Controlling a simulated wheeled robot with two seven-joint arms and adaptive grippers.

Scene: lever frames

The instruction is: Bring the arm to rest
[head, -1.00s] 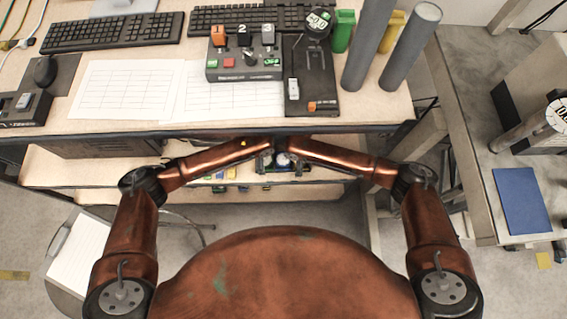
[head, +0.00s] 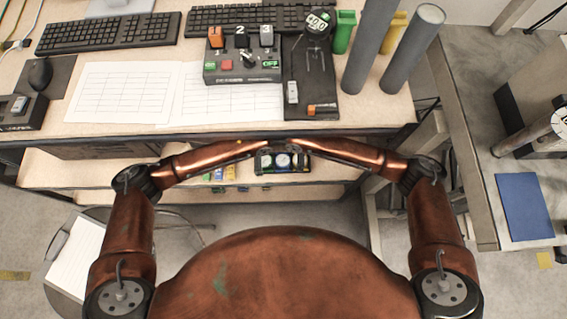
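My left arm (head: 215,158) comes in from the left and my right arm (head: 350,152) from the right. Their forearms bend inward and end close together at the desk's front edge. Neither gripper's fingers can be made out; they are hidden at or beyond the forearm ends. No held object shows. A grey lever box (head: 242,70) stands on the desk beyond the arms, with an orange-topped lever (head: 216,38) at its left, a pale-topped lever (head: 266,36) at its right, and a red button (head: 247,64) on its front. Both arms are apart from it.
The desk (head: 140,132) also holds keyboards (head: 110,32), paper sheets (head: 120,90), a black panel (head: 312,90) and grey cylinders (head: 412,45). A small dark device with dials (head: 283,161) sits below the desk edge between my forearms. A side table (head: 480,190) stands at right.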

